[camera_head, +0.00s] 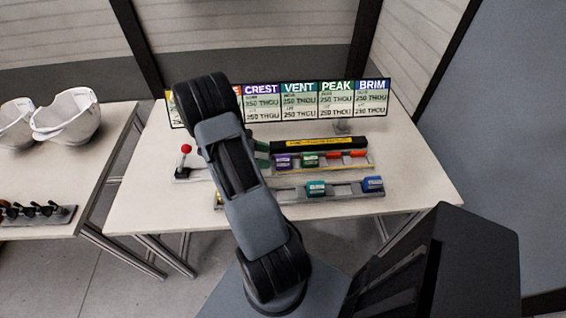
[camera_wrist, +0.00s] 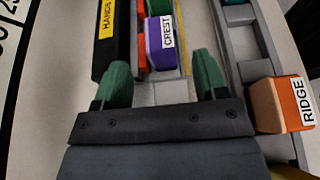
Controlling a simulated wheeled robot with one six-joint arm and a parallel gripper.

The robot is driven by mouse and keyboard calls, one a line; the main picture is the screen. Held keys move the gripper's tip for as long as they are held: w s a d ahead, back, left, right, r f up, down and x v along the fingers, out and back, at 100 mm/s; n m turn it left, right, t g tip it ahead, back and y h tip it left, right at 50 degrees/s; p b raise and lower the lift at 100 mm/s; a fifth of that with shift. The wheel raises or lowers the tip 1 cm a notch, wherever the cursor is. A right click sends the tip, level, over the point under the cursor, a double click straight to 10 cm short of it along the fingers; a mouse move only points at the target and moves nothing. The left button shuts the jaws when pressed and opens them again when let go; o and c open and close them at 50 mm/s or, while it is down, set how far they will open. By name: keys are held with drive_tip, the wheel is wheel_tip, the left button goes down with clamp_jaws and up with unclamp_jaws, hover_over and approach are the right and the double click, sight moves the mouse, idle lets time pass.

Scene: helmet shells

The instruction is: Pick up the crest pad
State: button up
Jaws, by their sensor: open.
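The crest pad (camera_wrist: 154,44) is a purple block with a white CREST label, in the upper middle of the wrist view. In the head view the purple block (camera_head: 282,161) sits at the left of the back rack. My gripper (camera_wrist: 161,78) is open with green fingertips, one toward each side of the pad. The pad appears just beyond the tips, with nothing held. In the head view my arm hides most of the gripper.
A green pad (camera_head: 309,160) stands beside the crest pad. A black bar (camera_head: 318,144) with a yellow label runs behind. An orange RIDGE pad (camera_wrist: 282,104) lies right of my gripper. The front rack holds teal (camera_head: 315,188) and blue (camera_head: 372,184) pads.

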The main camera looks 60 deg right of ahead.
sight(278, 158)
drive_tip(key=shift+p+x, duration=0.35)
drive_tip(key=shift+x, duration=2.25)
drive_tip(key=shift+c, duration=0.3)
drive_tip(key=c, duration=1)
drive_tip(key=shift+o, duration=0.2)
drive_tip(key=shift+r, duration=0.1)
drive_tip(key=shift+r, duration=0.6)
drive_tip(key=w+a+r+b, duration=0.1)
drive_tip(key=w+a+r, duration=0.1)
drive_tip(key=a+r, duration=0.9)
drive_tip(key=a, duration=0.3)
drive_tip(key=shift+r, duration=0.3)
